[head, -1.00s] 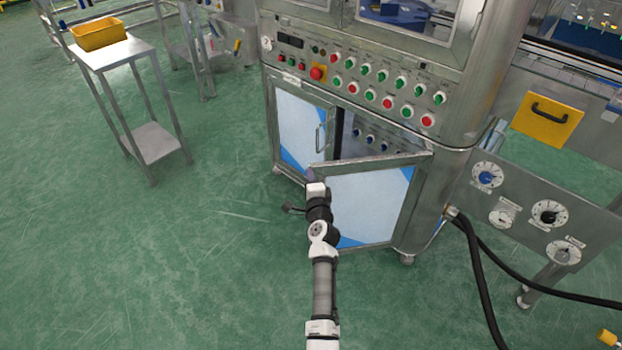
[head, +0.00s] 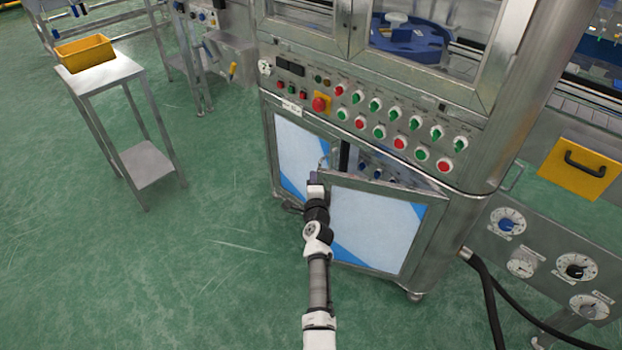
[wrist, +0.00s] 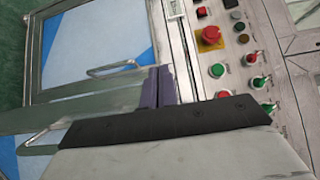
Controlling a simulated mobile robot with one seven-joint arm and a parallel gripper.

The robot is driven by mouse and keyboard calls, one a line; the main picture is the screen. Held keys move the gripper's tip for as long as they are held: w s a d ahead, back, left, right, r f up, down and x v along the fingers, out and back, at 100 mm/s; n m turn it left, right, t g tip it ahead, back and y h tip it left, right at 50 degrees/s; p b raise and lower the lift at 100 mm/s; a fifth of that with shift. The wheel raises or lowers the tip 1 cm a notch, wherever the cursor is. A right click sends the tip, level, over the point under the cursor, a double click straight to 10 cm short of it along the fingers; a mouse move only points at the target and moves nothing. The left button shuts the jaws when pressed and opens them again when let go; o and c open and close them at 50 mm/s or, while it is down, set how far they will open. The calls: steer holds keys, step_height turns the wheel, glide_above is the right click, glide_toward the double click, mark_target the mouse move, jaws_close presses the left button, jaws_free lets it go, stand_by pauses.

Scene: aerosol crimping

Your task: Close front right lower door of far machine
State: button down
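The machine's lower right door (head: 372,225) is a silver frame with a pale panel and blue corners. It stands ajar, hinged on the right, with a narrow wedge-shaped gap at its top. My gripper (head: 316,177) is at the door's free left edge, near its upper corner. In the wrist view the purple fingers (wrist: 158,86) are together, with nothing visible between them.
The lower left door (head: 300,158) looks closed, its handle close to my gripper. Above is a panel of buttons with a red emergency stop (head: 319,104). A stand with a yellow bin (head: 85,52) is at left. Black hoses (head: 487,300) run at right. Green floor is open at left.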

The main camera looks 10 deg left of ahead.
steer(key=w+d+m+h+b, duration=0.2)
steer(key=w+h, duration=0.3)
steer(key=w, duration=0.8)
steer(key=shift+d+r+m+t+b, duration=0.2)
steer(key=shift+m+t+b, duration=0.1)
steer(key=shift+m+b, duration=0.45)
steer(key=shift+w, duration=0.1)
